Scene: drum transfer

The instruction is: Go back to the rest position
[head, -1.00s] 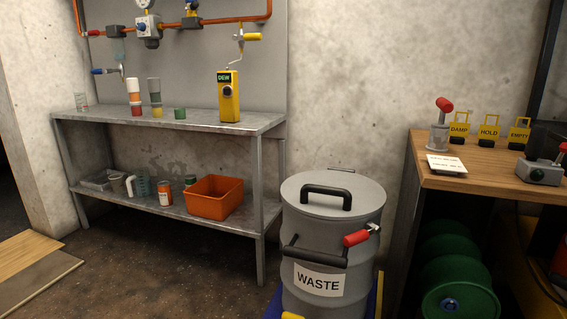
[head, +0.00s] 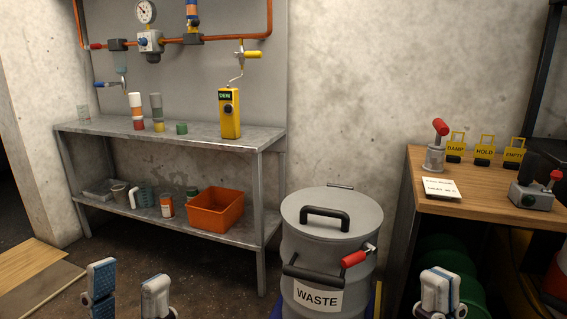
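My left gripper (head: 128,287) is at the bottom left of the head view. Its two fingers stand apart with nothing between them. My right gripper (head: 440,291) is at the bottom right, in front of the workbench. Its fingers overlap in this view, so I cannot tell whether they are apart, and I see no object in it. The grey drum (head: 317,263) labelled WASTE stands between the two grippers, with its lid (head: 332,212) on. A red-gripped lever (head: 353,259) is at its upper right side. Both grippers appear clear of the drum.
A metal shelf (head: 215,133) at the left holds coloured cups, a yellow DEW device (head: 229,115) and an orange bin (head: 216,208). A wooden workbench (head: 470,205) at the right carries yellow tags and a red-handled device (head: 437,147). Dark green round objects (head: 470,290) sit underneath.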

